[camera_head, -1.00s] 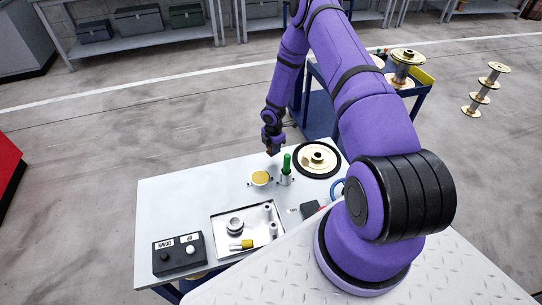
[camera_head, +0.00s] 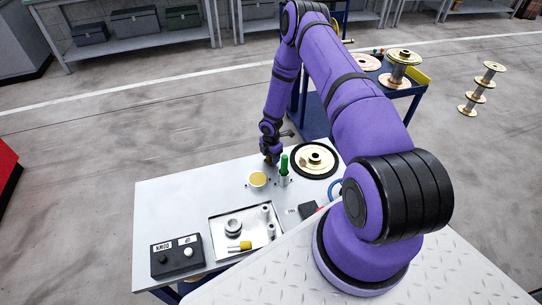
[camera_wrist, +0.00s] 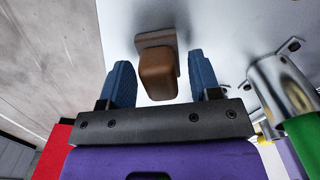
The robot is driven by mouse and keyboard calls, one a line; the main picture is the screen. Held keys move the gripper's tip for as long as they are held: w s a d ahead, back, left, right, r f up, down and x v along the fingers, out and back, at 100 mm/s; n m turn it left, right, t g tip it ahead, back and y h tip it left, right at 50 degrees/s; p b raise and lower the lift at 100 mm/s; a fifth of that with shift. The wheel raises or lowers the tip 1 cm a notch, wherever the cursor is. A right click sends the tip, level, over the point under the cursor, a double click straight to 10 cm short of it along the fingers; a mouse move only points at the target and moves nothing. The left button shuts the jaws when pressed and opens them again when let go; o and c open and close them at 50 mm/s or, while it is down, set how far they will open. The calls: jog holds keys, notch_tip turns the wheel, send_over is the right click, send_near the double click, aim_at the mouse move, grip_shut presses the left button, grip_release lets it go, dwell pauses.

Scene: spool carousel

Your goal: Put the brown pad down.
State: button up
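The brown pad (camera_wrist: 157,82) shows in the wrist view between my two blue fingers, with a gap on each side. In the head view my gripper (camera_head: 271,158) is low over the far part of the white table (camera_head: 175,205), left of the green-handled tool (camera_head: 284,165). The pad is too small there to make out clearly.
A yellow-topped disc (camera_head: 258,180) and a black-rimmed reel (camera_head: 315,160) sit near my gripper. A metal tray (camera_head: 218,248) with small parts and a black button box (camera_head: 176,256) stand nearer. The table's left part is clear.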

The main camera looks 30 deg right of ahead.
jog(key=shift+r, duration=0.1)
notch_tip(320, 180, up, 32)
jog(key=a+r+m+h, duration=0.1)
jog(key=m+h, duration=0.1)
jog(key=m, duration=0.2)
jog(key=s+a+r+m+t, duration=0.1)
jog(key=s+a+r+m, duration=0.2)
jog(key=r, duration=0.6)
jog(key=s+a+r+m+t, duration=0.15)
jog(key=s+r, duration=0.25)
jog(key=r, duration=0.5)
jog(key=s+a+r+m+t, duration=0.1)
jog(key=s+a+r+m, duration=0.2)
jog(key=s+r, duration=0.3)
jog(key=s+a+r+m, duration=0.2)
jog(key=s+r+m, duration=0.1)
jog(key=s+r, duration=0.35)
jog(key=s+a+r+m+t+y, duration=0.1)
jog(key=s+a+m, duration=0.1)
jog(key=s, duration=0.5)
jog(key=s+a+r+m+y, duration=0.1)
jog(key=s+a+m, duration=0.1)
jog(key=s, duration=0.6)
jog(key=shift+a+r+m+t, duration=0.2)
jog(key=shift+a+m+t, duration=0.15)
jog(key=shift+a, duration=0.05)
